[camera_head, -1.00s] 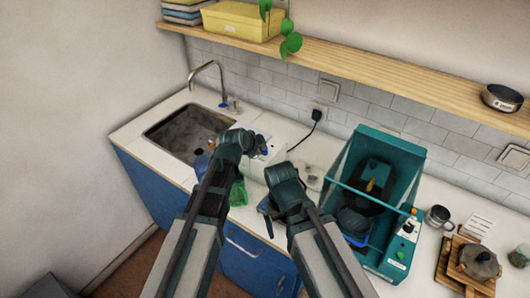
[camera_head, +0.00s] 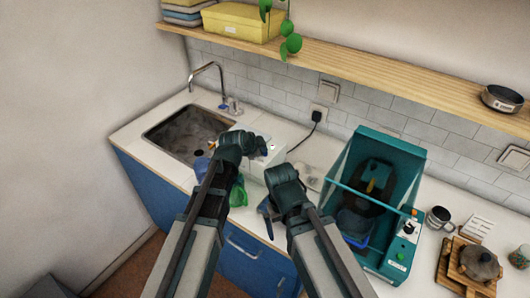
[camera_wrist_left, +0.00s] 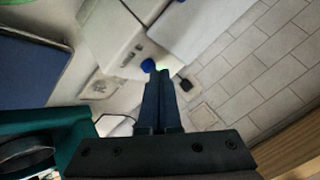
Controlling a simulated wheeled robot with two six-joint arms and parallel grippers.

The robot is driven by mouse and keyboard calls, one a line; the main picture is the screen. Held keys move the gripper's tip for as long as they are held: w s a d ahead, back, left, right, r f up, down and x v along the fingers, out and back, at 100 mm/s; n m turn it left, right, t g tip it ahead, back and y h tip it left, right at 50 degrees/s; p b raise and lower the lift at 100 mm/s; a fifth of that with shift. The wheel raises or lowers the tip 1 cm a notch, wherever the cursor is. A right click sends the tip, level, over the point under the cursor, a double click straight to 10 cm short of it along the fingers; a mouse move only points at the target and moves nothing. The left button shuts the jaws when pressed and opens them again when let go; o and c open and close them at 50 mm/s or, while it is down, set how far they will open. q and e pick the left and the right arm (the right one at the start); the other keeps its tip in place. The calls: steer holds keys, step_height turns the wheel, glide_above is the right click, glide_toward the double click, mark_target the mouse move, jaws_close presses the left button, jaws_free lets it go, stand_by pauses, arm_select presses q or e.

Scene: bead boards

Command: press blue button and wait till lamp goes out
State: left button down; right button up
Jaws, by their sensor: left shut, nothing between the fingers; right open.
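A white box-shaped device (camera_head: 272,163) stands on the counter right of the sink. Its blue button (camera_wrist_left: 148,65) shows in the left wrist view just left of my left fingertips. A small green glow (camera_wrist_left: 162,65) shows at the fingertips, and they partly hide it. My left gripper (camera_head: 264,147) is shut and empty at the device's face; it also shows in the left wrist view (camera_wrist_left: 163,73). I cannot tell whether it touches the button. My right gripper (camera_head: 268,212) is open, lower, near the counter's front edge.
A teal open-fronted machine (camera_head: 408,165) stands to the right, with a mug (camera_head: 438,217) and a wooden board (camera_head: 452,262) beyond it. The sink (camera_head: 165,133) is on the left. A wooden shelf (camera_head: 380,75) runs above the counter.

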arm_select(q)
steer(key=shift+r+p, duration=0.4)
steer(key=shift+r, duration=0.25)
step_height(320, 180, up, 5)
steer(key=p, duration=0.5)
stand_by(0.6)
steer(key=s+a+f+n+g+y+b, duration=0.1)
steer(key=s+f+n+g+y, duration=0.1)
steer(key=s, duration=0.7)
steer(key=s+a+f+n+g+y+b, duration=0.1)
steer(key=s+a+f+n+g+y, duration=0.1)
steer(key=s+f+n, duration=0.3)
steer(key=s+a+f+n+g+y+b, duration=0.1)
steer(key=s+a+f+n+g, duration=0.1)
steer(key=s, duration=1.1)
steer(key=shift+f+n+g+y+b, duration=0.4)
steer(key=shift+f+n+g, duration=0.4)
steer(key=shift+g, duration=0.5)
